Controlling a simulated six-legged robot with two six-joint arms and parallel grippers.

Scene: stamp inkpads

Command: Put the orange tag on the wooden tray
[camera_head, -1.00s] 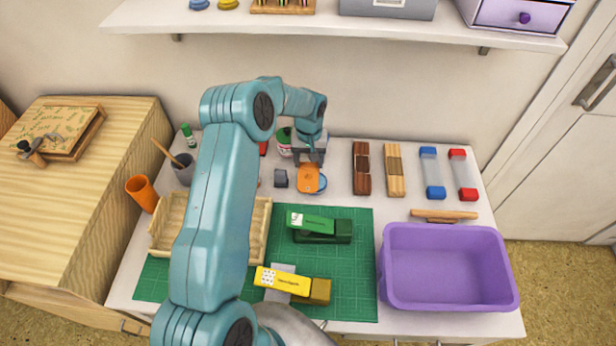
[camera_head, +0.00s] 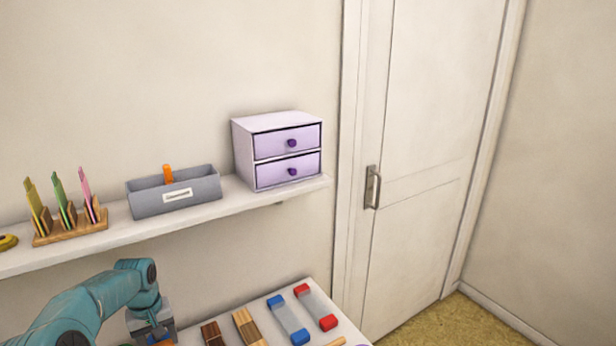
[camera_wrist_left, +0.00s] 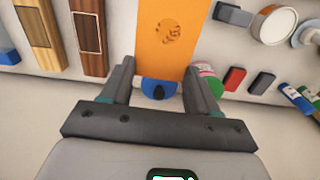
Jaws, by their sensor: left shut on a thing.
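The orange tag (camera_wrist_left: 165,35), a flat piece with a dark stamped mark, extends from between the fingers of my left gripper (camera_wrist_left: 160,80) in the left wrist view. The gripper is shut on it. A round blue-and-white thing (camera_wrist_left: 155,86) shows by the tag's near end; I cannot tell whether it touches. In the head view my left gripper (camera_head: 155,334) is at the bottom edge, mostly cut off. The wooden tray is outside both current views. My right gripper is not in view.
The shelf (camera_head: 225,205) above holds a grey bin (camera_head: 150,205) with an orange piece in it, a wooden holder (camera_head: 72,232), and a purple drawer box (camera_head: 262,178). Blue-capped (camera_head: 287,318) and red-capped (camera_head: 316,307) clear bars lie on the table.

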